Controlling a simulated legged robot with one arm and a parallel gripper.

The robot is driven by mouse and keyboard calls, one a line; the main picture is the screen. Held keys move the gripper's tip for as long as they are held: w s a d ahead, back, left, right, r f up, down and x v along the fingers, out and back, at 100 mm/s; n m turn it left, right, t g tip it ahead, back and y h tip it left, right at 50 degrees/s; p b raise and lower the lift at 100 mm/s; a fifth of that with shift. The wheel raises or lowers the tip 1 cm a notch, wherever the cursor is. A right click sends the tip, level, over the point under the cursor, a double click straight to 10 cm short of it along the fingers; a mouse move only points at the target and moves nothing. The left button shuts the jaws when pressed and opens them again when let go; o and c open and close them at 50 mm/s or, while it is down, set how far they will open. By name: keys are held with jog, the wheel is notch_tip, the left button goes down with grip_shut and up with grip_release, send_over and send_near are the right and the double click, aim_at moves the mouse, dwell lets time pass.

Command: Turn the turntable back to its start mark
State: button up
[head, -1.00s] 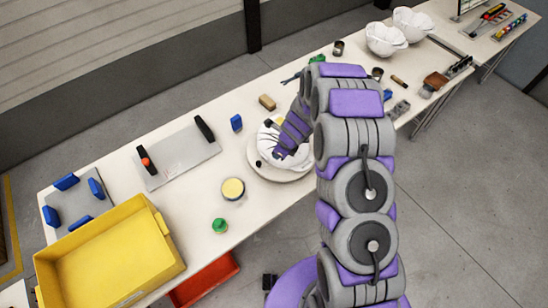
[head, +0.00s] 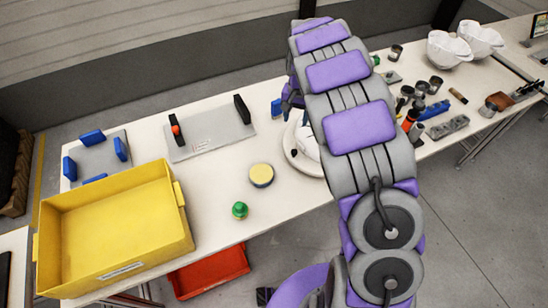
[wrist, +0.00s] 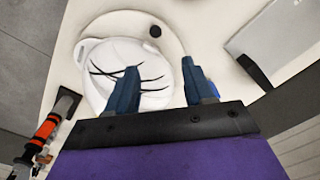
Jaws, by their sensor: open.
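The turntable is a round, off-white disc (wrist: 173,42) in the wrist view, with a black knob (wrist: 155,31) near its rim. A white helmet shell (wrist: 105,58) with dark curved lines sits on it. My gripper (wrist: 160,66) has two blue fingers spread apart with nothing between them. In the wrist view the left finger overlaps the shell and the right finger overlaps the turntable's edge; I cannot tell their height or any contact. In the head view my arm hides most of the turntable (head: 294,153) and shell (head: 307,139). I cannot make out a start mark.
A grey plate with black handles (head: 210,135) lies left of the turntable. A round yellow-topped tin (head: 261,175) and a green-capped item (head: 240,210) are nearer. A yellow bin (head: 115,230) stands at the front left. Several tools (head: 430,108) and white shells (head: 448,49) lie right.

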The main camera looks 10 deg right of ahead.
aim_at(294, 151)
jog(key=shift+n, duration=0.4)
jog(key=f+b, duration=0.1)
jog(key=f, duration=1)
jog(key=f+b, duration=0.1)
jog(key=f, duration=0.5)
jog(key=shift+d+f+b, duration=0.1)
jog(key=shift+d+b, duration=0.2)
jog(key=shift+d, duration=0.1)
jog(key=shift+a, duration=0.1)
jog(key=shift+c, duration=0.3)
grip_shut()
